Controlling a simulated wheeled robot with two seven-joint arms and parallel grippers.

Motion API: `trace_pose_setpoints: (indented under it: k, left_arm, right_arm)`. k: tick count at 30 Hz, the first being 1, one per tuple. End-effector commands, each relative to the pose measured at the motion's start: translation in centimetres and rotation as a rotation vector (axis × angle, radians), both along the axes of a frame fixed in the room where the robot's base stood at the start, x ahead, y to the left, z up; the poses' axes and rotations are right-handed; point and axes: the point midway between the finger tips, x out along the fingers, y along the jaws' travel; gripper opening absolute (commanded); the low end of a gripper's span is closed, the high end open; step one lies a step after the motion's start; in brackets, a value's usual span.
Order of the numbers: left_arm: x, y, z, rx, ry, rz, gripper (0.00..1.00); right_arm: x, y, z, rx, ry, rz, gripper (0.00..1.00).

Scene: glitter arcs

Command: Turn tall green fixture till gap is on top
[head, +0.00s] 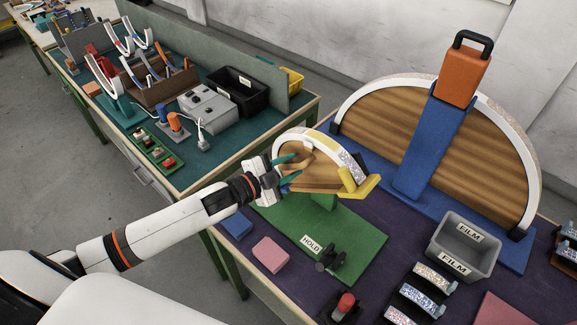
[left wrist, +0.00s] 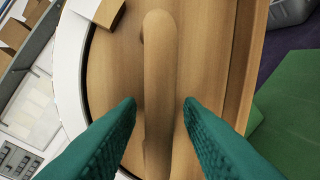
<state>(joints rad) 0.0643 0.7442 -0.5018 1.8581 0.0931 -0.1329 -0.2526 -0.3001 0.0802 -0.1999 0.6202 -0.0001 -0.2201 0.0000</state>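The tall green fixture has a green base (head: 362,238) marked HOLD and a short green post. On it sits a wooden half-disc (head: 330,174) with a white arc (head: 318,140) around its rim, glittery on the right side. A yellow angled piece (head: 360,184) is at its right end. I cannot make out the gap clearly. My left gripper (head: 299,166) is at the disc's left face. In the left wrist view its teal fingers (left wrist: 160,104) are apart, on either side of a rounded wooden bar (left wrist: 158,75), with space showing on both sides.
A large wooden half-disc (head: 400,130) on a blue stand, with an orange-and-blue tool, stands behind. A grey FILM bin (head: 464,246) is at right. A pink block (head: 270,254) and black clamp (head: 331,258) lie in front. A green-topped bench (head: 185,165) with parts stands left.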

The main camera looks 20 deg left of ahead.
Motion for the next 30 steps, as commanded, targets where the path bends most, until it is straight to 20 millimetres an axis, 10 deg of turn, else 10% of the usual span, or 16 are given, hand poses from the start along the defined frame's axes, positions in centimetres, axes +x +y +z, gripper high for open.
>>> trace_pose_setpoints:
  k: [30]
  left_arm:
    - [-10.3, 5.5, 1.8, -0.001, 0.001, 0.0, 0.33]
  right_arm:
    - [0.0, 0.0, -3.0, 0.0, 0.0, 0.0, 0.36]
